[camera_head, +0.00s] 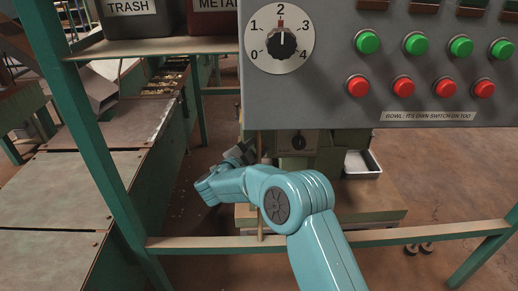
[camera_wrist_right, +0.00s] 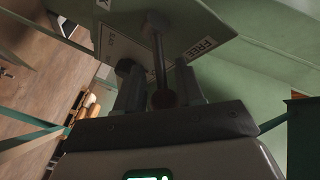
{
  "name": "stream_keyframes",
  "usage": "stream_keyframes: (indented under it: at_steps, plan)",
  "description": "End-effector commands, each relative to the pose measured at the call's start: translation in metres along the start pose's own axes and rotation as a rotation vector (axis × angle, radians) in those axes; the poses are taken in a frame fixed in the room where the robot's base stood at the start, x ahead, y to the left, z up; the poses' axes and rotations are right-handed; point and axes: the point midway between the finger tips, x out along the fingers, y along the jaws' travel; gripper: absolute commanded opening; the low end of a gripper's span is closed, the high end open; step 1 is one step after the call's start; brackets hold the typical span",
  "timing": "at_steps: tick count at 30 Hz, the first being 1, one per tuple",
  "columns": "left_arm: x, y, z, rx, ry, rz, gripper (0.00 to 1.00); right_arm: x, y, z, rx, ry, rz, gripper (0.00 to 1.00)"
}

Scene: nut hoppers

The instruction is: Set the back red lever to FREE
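A white label reading FREE (camera_wrist_right: 197,48) is on the plate to the right of the rod. My right gripper (camera_wrist_right: 160,92) has its two fingers apart, one on each side of the knob; I cannot tell whether either touches it. In the head view my right gripper (camera_head: 240,154) is small beside the green machine, and the lever cannot be made out there. My left gripper is not in view.
A grey control panel (camera_head: 365,80) with a dial, green buttons and red buttons fills the upper right. A green frame rail (camera_head: 400,235) crosses below my right arm. Metal-topped benches (camera_head: 65,190) stand at left. A white tray (camera_head: 362,164) is on the machine's right.

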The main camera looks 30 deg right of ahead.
Motion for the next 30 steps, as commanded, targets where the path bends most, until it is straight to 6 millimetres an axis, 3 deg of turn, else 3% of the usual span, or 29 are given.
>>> stream_keyframes:
  at_steps: [6,14,18,26,30]
  plan:
    - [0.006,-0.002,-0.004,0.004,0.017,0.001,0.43,0.017,-0.001,0.002,0.000,-0.001,-0.001,0.38]
    - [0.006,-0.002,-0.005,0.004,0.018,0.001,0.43,0.018,-0.002,0.002,-0.001,-0.002,-0.002,0.38]
    - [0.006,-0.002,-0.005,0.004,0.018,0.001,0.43,0.018,-0.002,0.002,-0.001,-0.002,-0.001,0.00]
    - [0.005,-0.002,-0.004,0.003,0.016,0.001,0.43,0.019,-0.002,0.000,0.000,0.004,0.003,0.00]
    - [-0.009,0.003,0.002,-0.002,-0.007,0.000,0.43,0.020,-0.006,-0.005,-0.013,-0.006,0.019,0.00]
